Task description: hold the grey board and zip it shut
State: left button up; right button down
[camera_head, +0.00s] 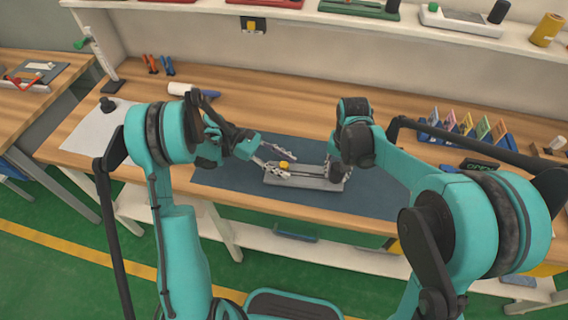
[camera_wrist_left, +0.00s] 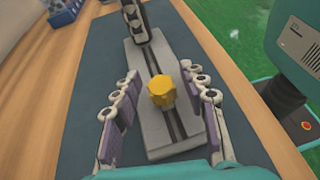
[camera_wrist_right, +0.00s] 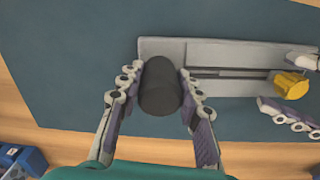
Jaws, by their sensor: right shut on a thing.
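The grey board (camera_head: 305,183) lies on the dark blue mat (camera_head: 230,188) on the workbench. A dark slot runs along its length. A yellow knob (camera_wrist_left: 162,91) sits on the slot near one end of the board. My left gripper (camera_wrist_left: 160,88) is open, with its fingers on either side of the yellow knob and apart from it. My right gripper (camera_wrist_right: 160,85) is shut on a black cylinder (camera_wrist_right: 160,88) at the other end of the board. The yellow knob also shows at the right of the right wrist view (camera_wrist_right: 290,85). In the head view, my right wrist partly hides the cylinder.
Colourful upright cards (camera_head: 466,125) stand in a blue holder at the back right. A white roll (camera_head: 190,89) and small orange and blue tools (camera_head: 160,65) lie at the back left. A shelf (camera_head: 400,25) runs above the bench. The mat left of the board is clear.

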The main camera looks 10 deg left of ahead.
pick_arm(q)
jog(key=shift+r, duration=0.1)
notch_tip(320, 180, up, 10)
jog(key=shift+f, duration=0.1)
dwell(0.4)
jog(key=shift+w+d+f+y, duration=0.1)
jog(key=shift+d+f+y, duration=0.1)
jog(key=shift+d+y, duration=0.35)
jog(key=d+y, duration=0.2)
jog(key=y, duration=0.1)
jog(key=t+y, duration=0.2)
jog(key=y, duration=0.7)
send_near(284, 164)
jog(key=f, duration=0.8)
jog(key=shift+w+f, duration=0.2)
jog(key=shift+f, duration=0.2)
jog(key=shift+c, duration=0.4)
